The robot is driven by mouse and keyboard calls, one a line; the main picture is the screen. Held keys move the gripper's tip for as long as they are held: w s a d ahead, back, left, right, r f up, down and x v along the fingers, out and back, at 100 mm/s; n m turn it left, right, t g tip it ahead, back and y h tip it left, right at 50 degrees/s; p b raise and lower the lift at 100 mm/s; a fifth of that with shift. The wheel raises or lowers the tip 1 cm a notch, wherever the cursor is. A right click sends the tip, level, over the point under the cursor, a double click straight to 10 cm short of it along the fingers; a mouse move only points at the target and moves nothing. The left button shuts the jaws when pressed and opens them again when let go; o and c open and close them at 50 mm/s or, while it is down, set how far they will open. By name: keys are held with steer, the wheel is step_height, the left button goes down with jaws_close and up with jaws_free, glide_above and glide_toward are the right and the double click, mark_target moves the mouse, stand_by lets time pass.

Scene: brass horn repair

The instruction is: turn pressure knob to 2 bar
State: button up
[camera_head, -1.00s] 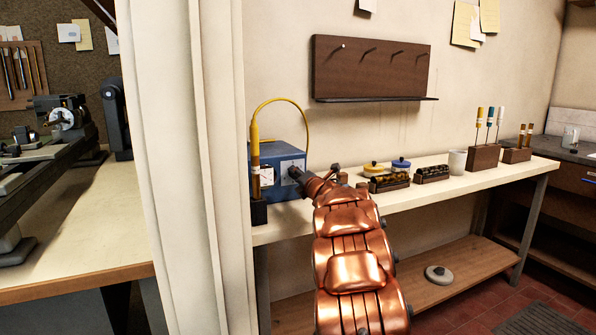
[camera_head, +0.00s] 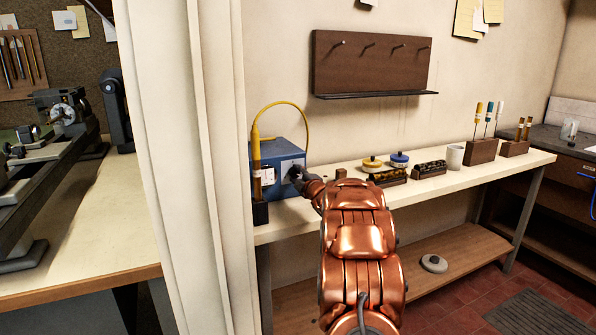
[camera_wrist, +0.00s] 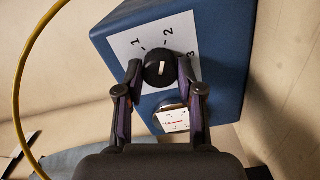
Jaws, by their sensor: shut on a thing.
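The pressure knob (camera_wrist: 154,78) is black and round with a short white mark. It sits on a white panel (camera_wrist: 125,47) marked 1, 2 and 3, on the face of a blue box (camera_wrist: 220,45). The white mark points up in the wrist view, roughly toward the 2. My gripper (camera_wrist: 160,66) is shut on the knob, one finger on each side. A round gauge (camera_wrist: 172,121) with a white face and red marking shows between the fingers; its reading is too small to tell. In the head view the blue box (camera_head: 283,150) stands on the bench and my gripper hides the knob.
A yellow hose (camera_head: 281,103) arches over the box to a yellow-handled tool (camera_head: 256,165) at its left. Jars and racks (camera_head: 428,169) stand along the bench (camera_head: 450,187). A white pillar (camera_head: 170,150) is close on the left.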

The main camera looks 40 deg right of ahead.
steer(key=shift+f+m, duration=0.2)
steer(key=shift+m, duration=0.2)
steer(key=o, duration=0.9)
steer(key=shift+o, duration=1.3)
steer(key=shift+r, duration=0.1)
steer(key=shift+s, duration=0.15)
steer(key=shift+s+a+r, duration=0.1)
steer(key=shift+s+r, duration=0.05)
steer(key=shift+s, duration=0.05)
steer(key=v, duration=1.1)
steer(key=shift+s, duration=0.15)
